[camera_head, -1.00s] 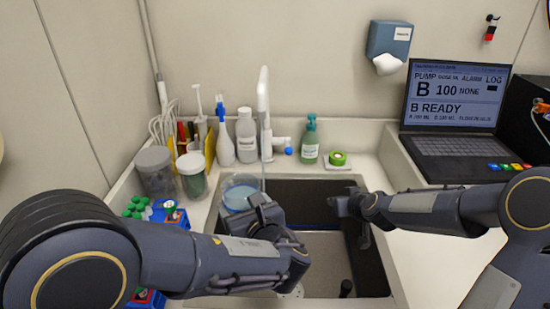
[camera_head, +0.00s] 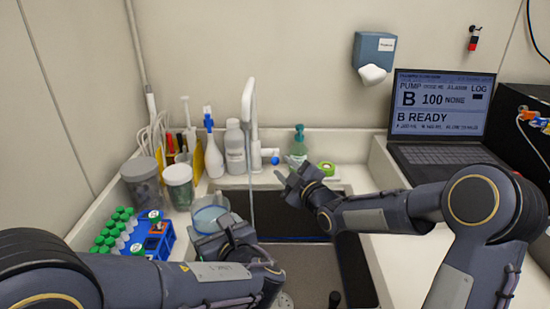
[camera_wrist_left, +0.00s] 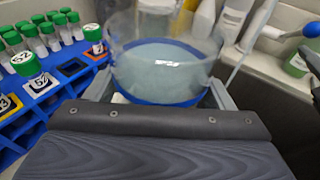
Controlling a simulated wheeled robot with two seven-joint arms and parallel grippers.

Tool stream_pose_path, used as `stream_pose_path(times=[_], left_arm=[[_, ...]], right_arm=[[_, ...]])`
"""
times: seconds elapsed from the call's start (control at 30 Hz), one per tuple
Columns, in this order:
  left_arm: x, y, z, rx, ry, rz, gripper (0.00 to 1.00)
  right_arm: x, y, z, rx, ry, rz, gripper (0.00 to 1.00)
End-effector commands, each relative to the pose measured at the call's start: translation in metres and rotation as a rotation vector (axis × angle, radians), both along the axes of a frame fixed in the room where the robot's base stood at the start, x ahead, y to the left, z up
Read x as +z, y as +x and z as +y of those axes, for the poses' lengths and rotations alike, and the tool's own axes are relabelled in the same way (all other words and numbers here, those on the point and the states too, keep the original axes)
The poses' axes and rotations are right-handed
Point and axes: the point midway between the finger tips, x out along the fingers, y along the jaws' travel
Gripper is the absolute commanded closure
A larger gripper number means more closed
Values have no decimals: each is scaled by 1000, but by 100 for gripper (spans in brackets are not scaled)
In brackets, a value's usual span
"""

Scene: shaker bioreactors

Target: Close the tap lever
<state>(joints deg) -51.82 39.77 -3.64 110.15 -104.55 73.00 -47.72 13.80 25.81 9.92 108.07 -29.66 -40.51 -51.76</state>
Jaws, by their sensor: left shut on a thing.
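The white tap (camera_head: 250,115) stands behind the sink. Its side lever has a blue tip (camera_head: 275,160) pointing right; it also shows in the left wrist view (camera_wrist_left: 311,29). A thin stream (camera_head: 252,200) runs down from the spout, to the right of the beaker. My left gripper (camera_head: 212,222) is shut on a clear round beaker (camera_head: 209,211) with bluish contents, which fills the middle of the left wrist view (camera_wrist_left: 165,70). My right gripper (camera_head: 284,172) looks open and empty, its fingertips just in front of and below the lever tip.
A green soap bottle (camera_head: 299,146) and green tape roll (camera_head: 327,168) stand right of the lever. A blue rack (camera_head: 150,240) of green-capped tubes is at left. A laptop (camera_head: 440,115) is at right.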

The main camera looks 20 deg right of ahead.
Motion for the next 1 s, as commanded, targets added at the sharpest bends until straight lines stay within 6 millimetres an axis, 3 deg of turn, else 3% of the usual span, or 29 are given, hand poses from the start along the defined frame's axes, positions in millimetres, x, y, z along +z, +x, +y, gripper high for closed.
stream_pose_path(times=[0.1,0.3,0.7,0.97,1.0], left_arm=[[9,0,0,0,0,-2,54],[14,0,0,0,0,-2,54],[14,0,0,0,0,-2,54],[14,0,0,0,0,-2,54],[14,0,0,0,0,-2,54]], right_arm=[[2,22,7,1,1,0,67],[2,46,13,0,2,-1,67],[0,54,15,-1,1,1,67],[0,54,15,-1,1,1,100],[0,54,15,-1,1,1,100]])
